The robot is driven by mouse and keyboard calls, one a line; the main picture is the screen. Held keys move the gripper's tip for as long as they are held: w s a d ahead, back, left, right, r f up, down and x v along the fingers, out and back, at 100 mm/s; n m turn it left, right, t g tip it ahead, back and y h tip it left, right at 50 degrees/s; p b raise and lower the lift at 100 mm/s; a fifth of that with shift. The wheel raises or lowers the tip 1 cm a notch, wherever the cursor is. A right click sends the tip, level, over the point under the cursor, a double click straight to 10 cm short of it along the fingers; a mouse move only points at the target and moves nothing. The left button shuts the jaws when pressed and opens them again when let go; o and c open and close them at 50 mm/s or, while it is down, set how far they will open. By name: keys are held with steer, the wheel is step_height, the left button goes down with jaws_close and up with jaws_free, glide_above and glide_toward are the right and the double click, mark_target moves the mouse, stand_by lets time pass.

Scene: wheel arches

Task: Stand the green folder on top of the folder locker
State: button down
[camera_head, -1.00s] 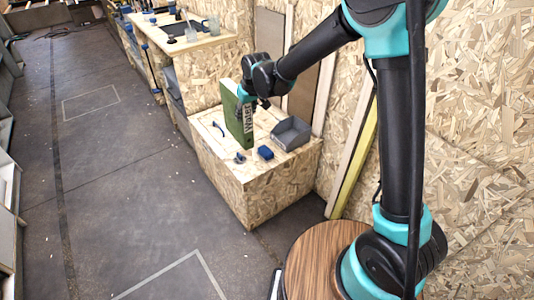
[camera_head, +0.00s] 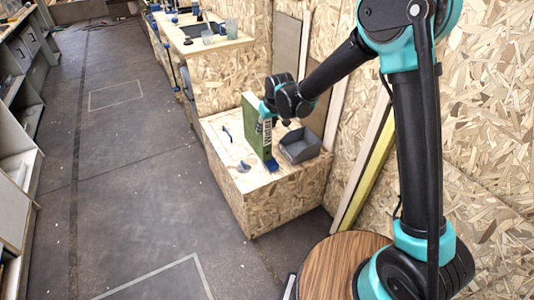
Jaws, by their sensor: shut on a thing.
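The green folder (camera_head: 253,126) is upright, with a white label on its spine. My gripper (camera_head: 268,110) is shut on the folder near its upper right edge. The folder locker appears to be the low OSB box (camera_head: 282,194) with a light wooden top. The folder is over this top, and its lower end looks at or very close to the surface. I cannot tell for certain whether it touches.
A grey open bin (camera_head: 300,146) stands to the right of the folder. A small blue object (camera_head: 272,165) is at the folder's foot. Small blue-handled tools (camera_head: 227,134) lie on the left of the top. A higher bench (camera_head: 205,40) stands behind.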

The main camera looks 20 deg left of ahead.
mark_target(265, 151)
step_height(265, 151, down, 13)
steer(key=shift+f, duration=0.2)
stand_by(0.3)
steer(key=c, duration=1)
jaws_free()
steer(key=shift+o, duration=0.2)
steer(key=v, duration=1.2)
steer(key=shift+a+r, duration=0.1)
steer(key=shift+w, duration=0.1)
